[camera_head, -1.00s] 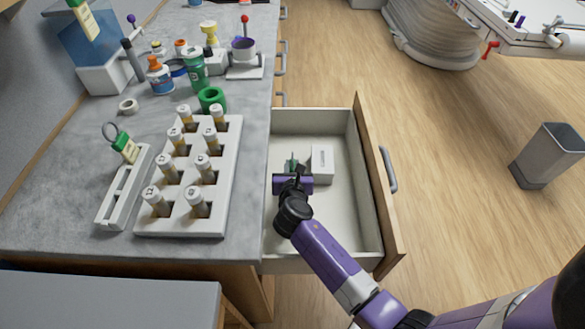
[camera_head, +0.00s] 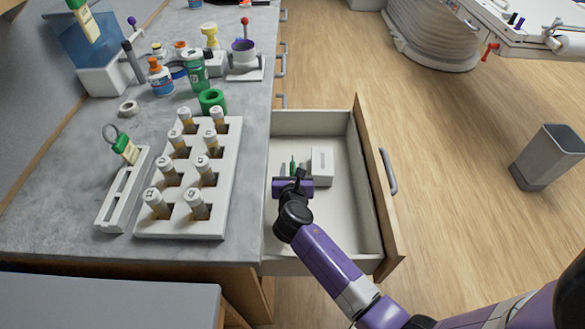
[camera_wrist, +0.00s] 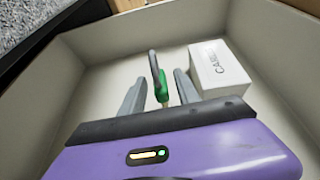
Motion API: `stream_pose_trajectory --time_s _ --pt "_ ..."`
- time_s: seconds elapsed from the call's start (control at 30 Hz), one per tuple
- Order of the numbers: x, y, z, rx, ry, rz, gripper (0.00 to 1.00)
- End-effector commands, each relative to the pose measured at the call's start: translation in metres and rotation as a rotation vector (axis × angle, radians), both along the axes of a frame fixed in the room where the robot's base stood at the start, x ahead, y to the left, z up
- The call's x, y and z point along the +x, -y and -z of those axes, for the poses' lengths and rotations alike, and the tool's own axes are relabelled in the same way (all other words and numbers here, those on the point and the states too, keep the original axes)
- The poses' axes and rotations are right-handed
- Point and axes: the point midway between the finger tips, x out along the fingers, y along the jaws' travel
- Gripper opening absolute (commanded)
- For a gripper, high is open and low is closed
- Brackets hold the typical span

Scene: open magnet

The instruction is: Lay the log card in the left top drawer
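The log card appears to be the green tag (camera_wrist: 163,92) with a dark loop in the wrist view. It sits between the fingers of my gripper (camera_wrist: 161,77), with a gap on each side. It shows as a small green piece (camera_head: 292,166) in the head view. My gripper (camera_head: 293,172) is open, low inside the pulled-out drawer (camera_head: 350,225). The card is seen nearly edge-on, with its lower part hidden by my gripper. I cannot tell whether it lies flat or leans.
A white box (camera_head: 322,165) lies in the drawer right beside my gripper. The drawer's front half is clear. On the counter (camera_head: 60,190) stand a vial rack (camera_head: 228,180), a narrow white holder with a similar green-topped tag (camera_head: 124,148), and several bottles.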

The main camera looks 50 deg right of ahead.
Motion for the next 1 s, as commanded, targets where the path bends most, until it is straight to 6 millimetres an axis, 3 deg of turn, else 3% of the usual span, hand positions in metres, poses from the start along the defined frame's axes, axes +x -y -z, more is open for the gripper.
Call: stream_pose_trajectory --time_s 0.5,1.0 --pt "-0.055 -0.071 -0.036 0.001 0.0 -0.003 0.38" --pt "-0.064 -0.082 -0.043 -0.001 -0.001 0.0 0.38"
